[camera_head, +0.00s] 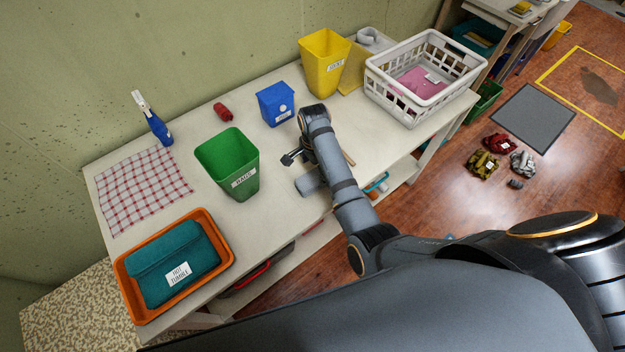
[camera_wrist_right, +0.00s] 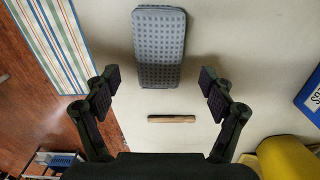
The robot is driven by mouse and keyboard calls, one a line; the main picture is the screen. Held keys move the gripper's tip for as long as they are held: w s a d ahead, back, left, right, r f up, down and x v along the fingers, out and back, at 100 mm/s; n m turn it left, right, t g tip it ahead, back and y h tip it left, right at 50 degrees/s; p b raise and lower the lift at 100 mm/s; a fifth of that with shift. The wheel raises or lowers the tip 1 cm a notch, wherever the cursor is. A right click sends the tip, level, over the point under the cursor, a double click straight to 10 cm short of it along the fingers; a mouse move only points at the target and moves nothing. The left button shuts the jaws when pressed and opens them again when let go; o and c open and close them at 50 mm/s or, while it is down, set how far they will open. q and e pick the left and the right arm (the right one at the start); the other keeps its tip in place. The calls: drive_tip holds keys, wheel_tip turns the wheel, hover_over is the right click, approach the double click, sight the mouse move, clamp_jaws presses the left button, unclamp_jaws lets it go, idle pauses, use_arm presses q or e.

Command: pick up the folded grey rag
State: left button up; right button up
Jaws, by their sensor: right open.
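The folded grey rag (camera_wrist_right: 160,45) lies flat on the pale table in the right wrist view, a rounded oblong with a darker check pattern. It lies beyond the fingertips of my right gripper (camera_wrist_right: 159,90), roughly centred between them. The right gripper is open and empty, its two fingers wide apart. In the head view the right gripper (camera_head: 291,158) is above the table near its front edge, and the grey rag (camera_head: 309,184) shows just below it, partly hidden by my arm. My left gripper is not in view.
A small wooden stick (camera_wrist_right: 171,119) lies near the rag. A green bin (camera_head: 228,165), a blue box (camera_head: 276,105), a yellow bin (camera_head: 323,65) and a white basket (camera_head: 412,104) stand around. An orange tray (camera_head: 222,228) holds a teal cloth. A checked cloth (camera_head: 140,190) lies left.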

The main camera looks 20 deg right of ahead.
sight(313, 177)
drive_tip(key=shift+f, duration=0.25)
wheel_tip(313, 177, down, 5)
drive_tip(key=shift+s+a+r+p, duration=0.15)
drive_tip(key=shift+p, duration=0.4)
drive_tip(key=c, duration=1.2)
drive_tip(key=shift+r, duration=0.1)
drive_tip(key=shift+r, duration=1.45)
drive_tip(key=s+d+r, duration=0.2)
drive_tip(key=d+r, duration=0.1)
drive_tip(key=d, duration=0.1)
drive_tip(key=s+d+r, duration=0.3)
drive_tip(key=s+d+r+b, duration=0.1)
drive_tip(key=s+d+r, duration=0.2)
drive_tip(key=d+r, duration=0.1)
drive_tip(key=shift+d, duration=0.3)
